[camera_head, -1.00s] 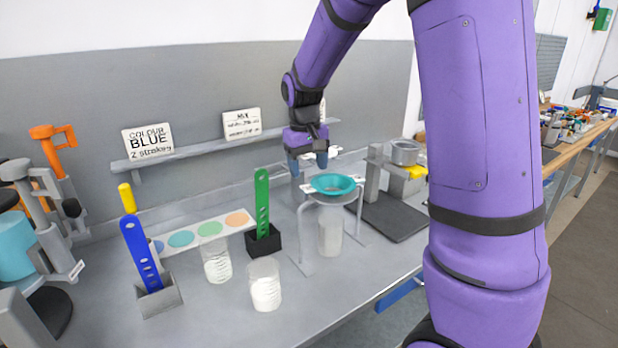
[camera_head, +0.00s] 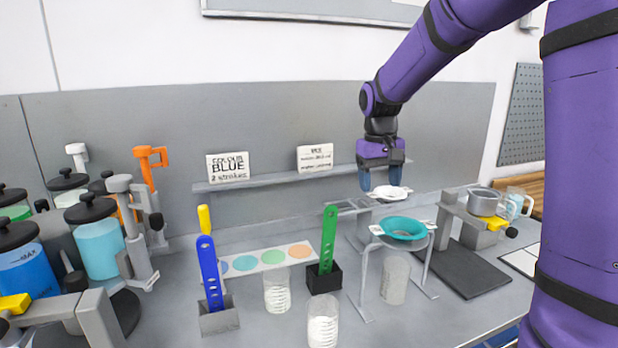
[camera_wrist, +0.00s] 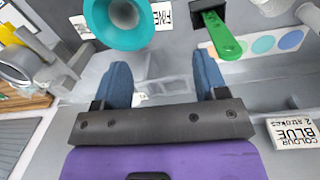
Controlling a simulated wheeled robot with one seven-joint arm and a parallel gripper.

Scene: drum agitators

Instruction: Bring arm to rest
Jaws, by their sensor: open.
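My gripper (camera_head: 378,182) is open and points down at the back of the bench, in front of the shelf. In the wrist view my gripper (camera_wrist: 163,82) has its two blue fingers apart with nothing between them. In the head view a white dish (camera_head: 390,193) shows right by the fingers; I cannot tell whether it touches them. A teal funnel (camera_head: 403,226) sits on a metal stand (camera_head: 361,290), nearer the camera than my gripper. The funnel also shows in the wrist view (camera_wrist: 97,28), apart from the fingers.
A clear beaker (camera_head: 394,280) stands under the funnel. Green (camera_head: 329,240) and blue (camera_head: 209,272) paddles stand in holders. Two beakers with white contents, one here (camera_head: 322,328), are in front. Pump jars (camera_head: 100,245) fill the left. A metal pot (camera_head: 484,201) stands right. Sign cards (camera_head: 228,167) line the shelf.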

